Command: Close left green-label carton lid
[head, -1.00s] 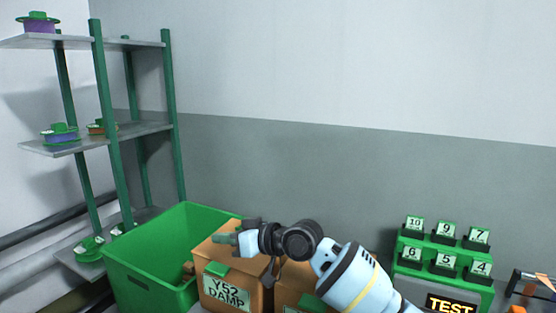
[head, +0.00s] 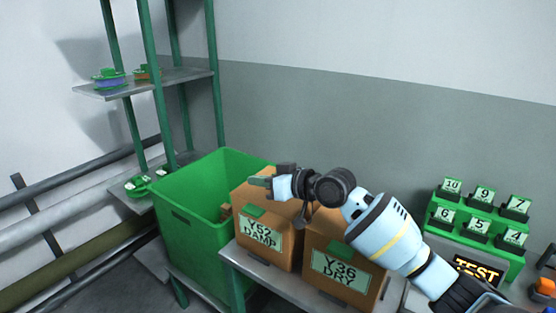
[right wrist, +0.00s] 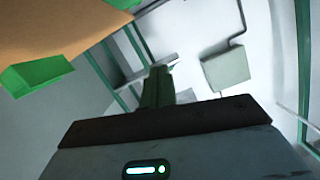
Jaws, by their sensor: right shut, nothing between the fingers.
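The left carton (head: 268,263), a brown box with a green-edged label reading "Y52 DAMP", stands on a grey bench. A green tab (head: 255,210) sits at its front upper edge. My right gripper (head: 258,182) is shut and empty over the top of this carton, with its fingers pointing left. It hides part of the lid, and I cannot tell whether the lid is fully down. In the right wrist view the shut green fingers (right wrist: 157,88) show beside a brown carton surface (right wrist: 60,25) with a green tab (right wrist: 36,75). My left gripper is not in view.
A second carton (head: 340,275), "Y36 DRY", stands close on the right, under my right arm. A green open bin (head: 195,235) adjoins on the left. A shelf rack (head: 150,85) stands behind it. Green numbered holders (head: 470,232) are at right.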

